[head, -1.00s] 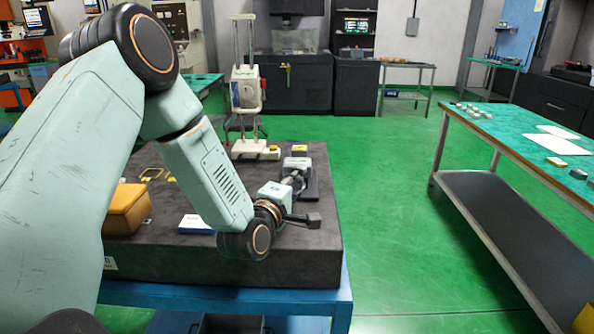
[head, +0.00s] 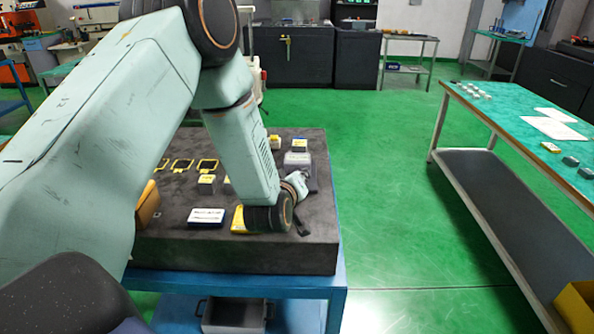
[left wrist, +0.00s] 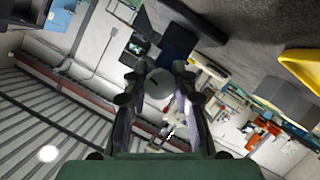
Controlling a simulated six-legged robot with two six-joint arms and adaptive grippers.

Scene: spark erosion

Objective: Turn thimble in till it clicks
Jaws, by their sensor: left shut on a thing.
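The micrometer's stand (head: 313,174) is a dark purple block near the right edge of the dark stone slab (head: 190,245), with a pale grey block (head: 298,158) on top. My left arm reaches over the slab, and its wrist hides most of the micrometer. My left gripper (head: 298,184) is close in front of the stand. In the left wrist view its two dark fingers (left wrist: 158,82) are shut around a grey rounded part, the thimble (left wrist: 160,88). The thimble's markings cannot be read. My right gripper is not in view.
Yellow frames (head: 182,165) lie at the slab's back left, with small blocks around. A green-topped bench (head: 520,115) stands right, across clear green floor.

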